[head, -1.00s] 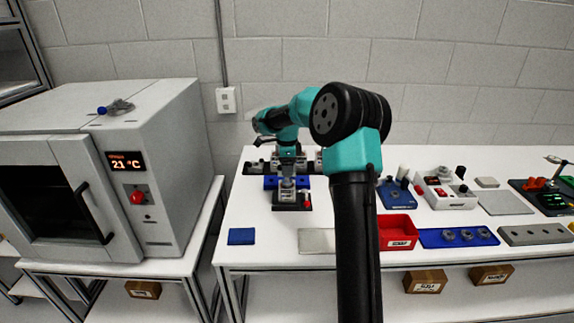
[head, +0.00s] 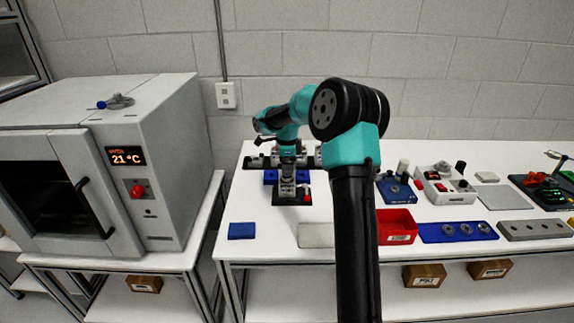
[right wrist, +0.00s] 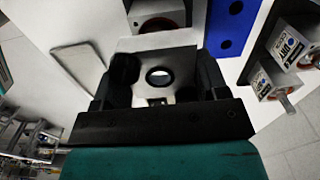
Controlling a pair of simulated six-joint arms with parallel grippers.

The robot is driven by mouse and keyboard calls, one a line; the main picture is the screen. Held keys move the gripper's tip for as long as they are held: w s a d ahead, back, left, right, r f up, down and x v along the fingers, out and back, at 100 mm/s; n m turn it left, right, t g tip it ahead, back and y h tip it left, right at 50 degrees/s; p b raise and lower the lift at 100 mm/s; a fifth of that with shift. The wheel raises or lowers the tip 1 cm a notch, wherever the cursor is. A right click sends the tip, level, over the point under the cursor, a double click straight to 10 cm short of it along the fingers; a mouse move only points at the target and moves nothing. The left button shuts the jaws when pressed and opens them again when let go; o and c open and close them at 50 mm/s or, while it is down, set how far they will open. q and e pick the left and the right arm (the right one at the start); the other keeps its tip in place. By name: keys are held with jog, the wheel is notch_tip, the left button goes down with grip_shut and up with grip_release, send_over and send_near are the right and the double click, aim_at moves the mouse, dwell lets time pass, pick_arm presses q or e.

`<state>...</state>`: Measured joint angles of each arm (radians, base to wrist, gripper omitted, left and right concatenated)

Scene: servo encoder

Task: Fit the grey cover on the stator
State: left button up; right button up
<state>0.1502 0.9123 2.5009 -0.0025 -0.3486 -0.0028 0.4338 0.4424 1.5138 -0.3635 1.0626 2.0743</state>
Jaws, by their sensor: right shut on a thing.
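My right gripper (head: 287,187) hangs over the back left of the white table. In the right wrist view my right gripper (right wrist: 160,76) is shut on a light grey square piece with a round central hole, which looks like the grey cover (right wrist: 180,92). Beyond its far edge stands a grey block with a reddish ring (right wrist: 158,22), probably the stator, partly hidden by the cover. I cannot tell whether the cover touches it. In the head view a dark base (head: 296,198) with a red part lies under the gripper. My left gripper is not in view.
A blue fixture (right wrist: 230,28) with holes stands beside the work spot, with labelled motor blocks (right wrist: 288,80) farther right. A flat grey plate (right wrist: 80,64) lies on the other side. A red bin (head: 397,226) and blue tray (head: 457,232) are on the right.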

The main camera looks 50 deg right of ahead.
jog(key=shift+f, duration=0.15)
jog(key=shift+f, duration=0.35)
jog(key=shift+f, duration=0.75)
jog(key=shift+f, duration=0.35)
jog(key=shift+f, duration=0.2)
jog(key=o, duration=1.1)
jog(key=shift+c, duration=0.2)
jog(key=shift+o, duration=0.3)
jog(key=shift+r, duration=0.1)
jog(key=shift+r, duration=4.3)
